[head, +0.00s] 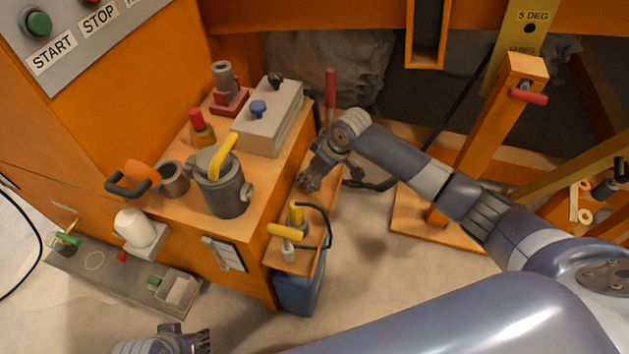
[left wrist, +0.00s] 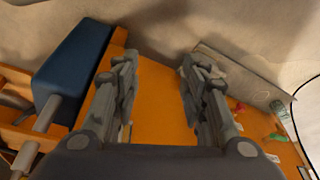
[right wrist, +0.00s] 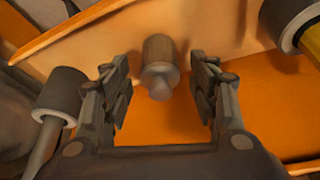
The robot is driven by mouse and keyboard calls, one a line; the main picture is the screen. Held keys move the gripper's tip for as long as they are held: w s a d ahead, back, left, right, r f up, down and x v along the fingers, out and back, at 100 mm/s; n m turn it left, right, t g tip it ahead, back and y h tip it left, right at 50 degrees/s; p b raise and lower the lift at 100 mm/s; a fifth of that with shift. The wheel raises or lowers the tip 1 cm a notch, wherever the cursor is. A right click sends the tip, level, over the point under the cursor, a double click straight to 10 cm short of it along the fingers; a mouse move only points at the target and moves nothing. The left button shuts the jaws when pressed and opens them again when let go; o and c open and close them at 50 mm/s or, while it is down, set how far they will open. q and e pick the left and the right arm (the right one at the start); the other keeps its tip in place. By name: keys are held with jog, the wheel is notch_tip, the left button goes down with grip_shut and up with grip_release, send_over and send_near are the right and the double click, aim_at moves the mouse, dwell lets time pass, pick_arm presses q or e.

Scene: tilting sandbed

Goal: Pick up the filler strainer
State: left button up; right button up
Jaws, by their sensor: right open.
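A short brown-grey cylinder with a narrower rounded end (right wrist: 158,66) stands out from an orange surface in the right wrist view. It may be the filler strainer; I cannot tell for sure. My right gripper (right wrist: 160,90) is open, with one finger to each side of this cylinder and gaps between, not gripping it. In the head view my right gripper (head: 309,183) is over the orange side shelf, and its fingers hide what lies below. My left gripper (left wrist: 158,85) is open and empty; in the head view it shows only partly at the bottom edge (head: 203,340).
The shelf also holds a yellow-handled tool (head: 284,232) with a black hose. The bench beside it carries a grey can (head: 224,193) with a yellow handle and a grey box (head: 268,118). An orange post (head: 486,140) stands right. A blue container (head: 297,292) is below the shelf.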

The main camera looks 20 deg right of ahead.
aim_at(315, 171)
jog(key=c, duration=1.1)
jog(key=shift+c, duration=0.3)
jog(key=shift+r, duration=0.1)
jog(key=shift+r, duration=0.15)
notch_tip(315, 171, up, 8)
jog(key=shift+w+f+p, duration=0.1)
jog(key=shift+f+p, duration=0.15)
jog(key=shift+p, duration=0.9)
pick_arm(q)
notch_tip(315, 171, down, 14)
jog(key=s+p, duration=0.2)
jog(key=s, duration=0.1)
jog(key=shift+g, duration=0.4)
pick_arm(e)
notch_tip(315, 171, up, 10)
